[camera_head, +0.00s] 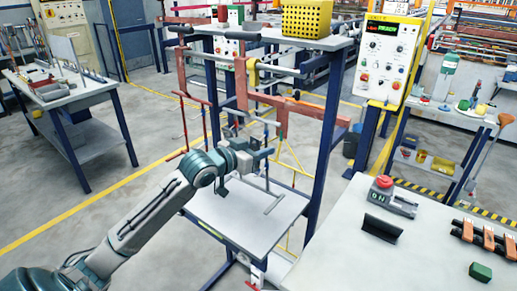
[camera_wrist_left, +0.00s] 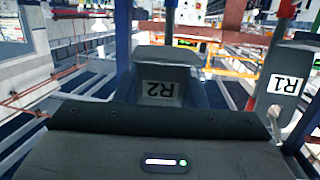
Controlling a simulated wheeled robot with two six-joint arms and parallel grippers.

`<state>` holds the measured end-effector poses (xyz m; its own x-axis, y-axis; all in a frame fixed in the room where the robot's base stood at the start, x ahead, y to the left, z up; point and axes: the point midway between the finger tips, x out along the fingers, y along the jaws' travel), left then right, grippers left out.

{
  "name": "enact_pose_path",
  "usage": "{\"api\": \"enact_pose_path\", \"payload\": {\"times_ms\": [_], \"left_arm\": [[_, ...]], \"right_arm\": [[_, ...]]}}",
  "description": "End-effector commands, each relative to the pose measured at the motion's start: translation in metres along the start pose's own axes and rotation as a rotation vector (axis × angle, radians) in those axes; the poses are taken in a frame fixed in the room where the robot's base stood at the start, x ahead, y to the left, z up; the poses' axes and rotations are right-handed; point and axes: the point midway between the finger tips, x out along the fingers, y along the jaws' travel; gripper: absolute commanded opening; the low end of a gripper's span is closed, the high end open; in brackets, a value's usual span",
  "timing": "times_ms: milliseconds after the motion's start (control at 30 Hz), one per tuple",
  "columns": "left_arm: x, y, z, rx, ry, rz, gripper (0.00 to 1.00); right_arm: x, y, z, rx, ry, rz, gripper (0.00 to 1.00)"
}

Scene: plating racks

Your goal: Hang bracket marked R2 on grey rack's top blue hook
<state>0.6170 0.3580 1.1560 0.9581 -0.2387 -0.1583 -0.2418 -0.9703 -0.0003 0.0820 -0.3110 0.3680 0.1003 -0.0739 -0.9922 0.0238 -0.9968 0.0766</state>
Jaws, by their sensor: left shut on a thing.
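My left gripper (camera_head: 264,154) reaches in at the lower middle of the head view, in front of the rack frame. It is shut on a grey bracket marked R2 (camera_wrist_left: 160,89), whose label shows upside down in the wrist view. A blue-ended upright part (camera_wrist_left: 170,18) shows just above this bracket; I cannot tell whether they touch. A second grey bracket, marked R1 (camera_wrist_left: 288,84), hangs to the right below a red part. In the head view the held bracket is mostly hidden by my gripper. My right gripper is out of view.
The blue-legged frame (camera_head: 328,130) carries red-brown bars (camera_head: 241,84) and a low grey shelf (camera_head: 232,225). A yellow crate (camera_head: 306,18) stands on top. At right, a table (camera_head: 340,240) holds a red button (camera_head: 384,182), a black angled piece (camera_head: 382,228) and a green block (camera_head: 480,271).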

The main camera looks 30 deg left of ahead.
Motion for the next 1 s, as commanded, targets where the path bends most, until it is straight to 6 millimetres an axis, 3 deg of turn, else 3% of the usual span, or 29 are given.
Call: {"api": "enact_pose_path", "payload": {"times_ms": [1000], "left_arm": [[0.0109, -0.0014, 0.0068, 0.0, 0.001, 0.001, 0.09]], "right_arm": [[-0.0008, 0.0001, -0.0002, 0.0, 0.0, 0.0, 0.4]]}}
